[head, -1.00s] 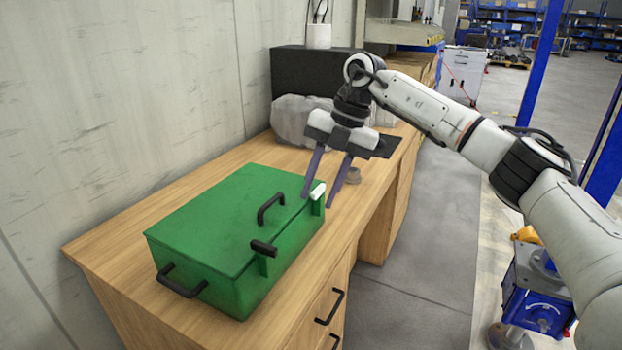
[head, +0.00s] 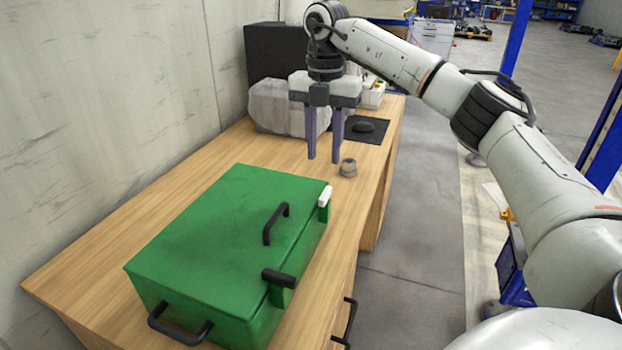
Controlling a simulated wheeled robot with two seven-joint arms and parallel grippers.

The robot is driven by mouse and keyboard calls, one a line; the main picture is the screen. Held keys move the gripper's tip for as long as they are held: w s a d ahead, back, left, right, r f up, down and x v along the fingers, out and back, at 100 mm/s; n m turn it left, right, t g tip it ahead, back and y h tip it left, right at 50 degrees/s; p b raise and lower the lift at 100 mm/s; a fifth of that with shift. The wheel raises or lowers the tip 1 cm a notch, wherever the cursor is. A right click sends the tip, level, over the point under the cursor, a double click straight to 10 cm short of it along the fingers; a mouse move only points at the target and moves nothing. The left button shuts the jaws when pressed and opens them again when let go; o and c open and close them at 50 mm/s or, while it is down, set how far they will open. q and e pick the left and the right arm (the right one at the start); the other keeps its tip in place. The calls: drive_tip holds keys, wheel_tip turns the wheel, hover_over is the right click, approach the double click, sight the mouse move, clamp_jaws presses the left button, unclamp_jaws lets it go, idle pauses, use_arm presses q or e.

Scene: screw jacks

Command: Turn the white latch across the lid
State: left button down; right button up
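A green box (head: 215,235) with a closed lid sits on the wooden desk. The white latch (head: 325,196) is at the far right corner of the lid's front edge. A black latch (head: 279,278) sits at the near end of the same edge, and a black handle (head: 275,224) stands on the lid between them. My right gripper (head: 324,160) is open and empty, fingers pointing down, beyond the box and apart from the white latch. My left gripper is not in view.
A grey wrapped bundle (head: 278,108), a black box (head: 272,52) and a dark mat (head: 372,134) are behind. A side handle (head: 180,328) sticks out from the box's near end.

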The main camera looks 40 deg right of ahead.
sight(325, 193)
drive_tip(key=f, duration=0.5)
drive_tip(key=s+f, duration=0.1)
drive_tip(key=f, duration=0.2)
drive_tip(key=shift+f, duration=0.7)
drive_tip(key=shift+w, duration=0.1)
clamp_jaws()
